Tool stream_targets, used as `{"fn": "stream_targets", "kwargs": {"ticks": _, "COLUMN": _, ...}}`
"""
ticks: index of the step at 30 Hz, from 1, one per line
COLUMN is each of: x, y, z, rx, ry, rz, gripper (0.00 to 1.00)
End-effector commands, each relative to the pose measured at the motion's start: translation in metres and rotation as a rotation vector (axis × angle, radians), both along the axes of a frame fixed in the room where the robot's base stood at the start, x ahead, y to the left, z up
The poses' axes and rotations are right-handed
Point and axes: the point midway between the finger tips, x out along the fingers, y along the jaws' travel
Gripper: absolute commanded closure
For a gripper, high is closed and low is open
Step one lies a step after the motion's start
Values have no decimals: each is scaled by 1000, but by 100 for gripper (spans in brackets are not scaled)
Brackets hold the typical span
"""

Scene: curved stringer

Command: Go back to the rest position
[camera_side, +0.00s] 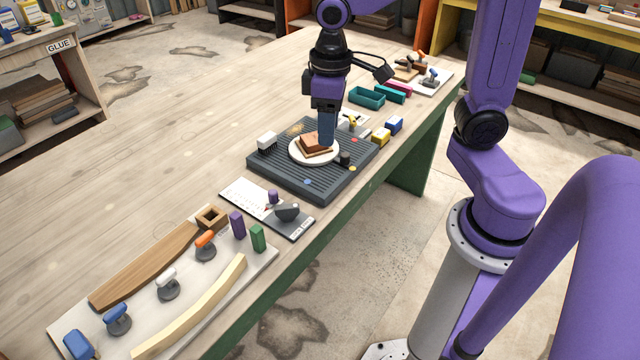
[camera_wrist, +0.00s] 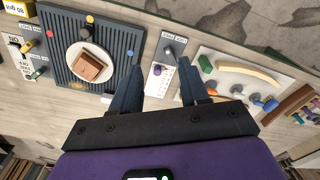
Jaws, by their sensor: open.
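My gripper (camera_side: 327,143) hangs fingers-down over the dark ribbed mat in the side view. Its two blue-grey fingers also show in the wrist view (camera_wrist: 161,82), spread apart with nothing held between them. A brown block (camera_side: 313,147) lies on a white round plate (camera_side: 296,157) on the grey ribbed mat (camera_side: 270,180). In the side view the fingers overlap the block's far edge. In the wrist view the block (camera_wrist: 92,66) is left of the fingers and apart from them. The exact height of the fingertips is hard to tell.
A white card and dark stand (camera_side: 287,212) are near the mat. A white board (camera_side: 75,322) holds a brown curved strip (camera_side: 145,265), a pale curved strip (camera_side: 190,308) and several handled clamps. Teal trays (camera_side: 367,97) and blue and yellow blocks stand beyond. The table's left side is clear.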

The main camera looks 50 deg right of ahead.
Motion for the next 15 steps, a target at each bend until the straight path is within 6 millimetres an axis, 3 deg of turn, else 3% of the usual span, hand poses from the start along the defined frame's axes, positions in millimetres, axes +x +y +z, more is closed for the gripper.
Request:
{"fn": "stream_targets", "kwargs": {"ticks": 1, "x": -18, "y": 6, "z": -1, "rx": 1, "ry": -2, "rz": 64, "gripper": 55}}
{"fn": "stream_targets", "kwargs": {"ticks": 9, "x": -101, "y": 17, "z": -9, "rx": 4, "ry": -7, "rz": 374, "gripper": 55}}
{"fn": "stream_targets", "kwargs": {"ticks": 15, "x": -145, "y": 11, "z": -16, "rx": 7, "ry": -8, "rz": 549, "gripper": 55}}
